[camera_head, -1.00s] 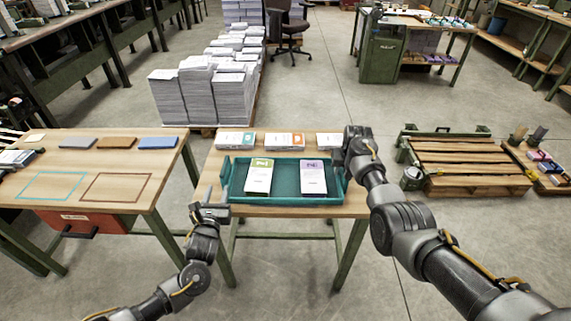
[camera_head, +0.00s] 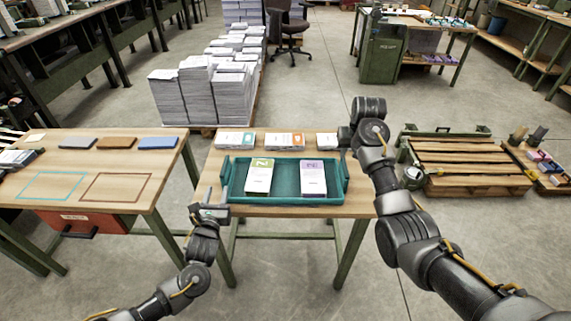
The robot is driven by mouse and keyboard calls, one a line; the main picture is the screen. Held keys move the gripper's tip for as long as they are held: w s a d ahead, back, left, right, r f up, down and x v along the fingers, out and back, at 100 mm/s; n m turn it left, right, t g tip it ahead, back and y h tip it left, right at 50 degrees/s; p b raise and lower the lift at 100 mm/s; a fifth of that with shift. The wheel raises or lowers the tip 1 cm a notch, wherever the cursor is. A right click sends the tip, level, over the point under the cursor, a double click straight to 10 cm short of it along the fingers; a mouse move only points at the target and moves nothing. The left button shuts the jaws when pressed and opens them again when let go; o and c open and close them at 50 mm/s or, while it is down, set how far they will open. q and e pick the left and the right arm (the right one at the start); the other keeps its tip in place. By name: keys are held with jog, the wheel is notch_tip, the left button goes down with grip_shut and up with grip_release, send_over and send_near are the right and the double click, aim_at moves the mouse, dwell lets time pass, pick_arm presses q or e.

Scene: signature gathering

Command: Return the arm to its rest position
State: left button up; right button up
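My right arm reaches in from the right, and its gripper (camera_head: 345,137) is over the right end of the middle table, beside the right paper stack (camera_head: 327,140). Its fingers are mostly hidden behind the wrist, so I cannot tell if it is open or shut. My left gripper (camera_head: 213,200) is at the front left of the teal tray (camera_head: 283,200), with its fingers pointing up by the tray's left end. The fingers look apart with nothing between them. A green-marked booklet (camera_head: 259,177) and a purple-marked booklet (camera_head: 312,178) lie in the tray.
Two more paper stacks (camera_head: 235,140) (camera_head: 284,141) stand behind the tray. The left table (camera_head: 60,165) carries grey, brown and blue pads. Tall paper piles (camera_head: 201,95) stand behind. A wooden pallet (camera_head: 465,165) lies on the floor at the right.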

jog(key=shift+s+r, duration=0.1)
jog(key=shift+r, duration=0.15)
jog(key=shift+f, duration=0.1)
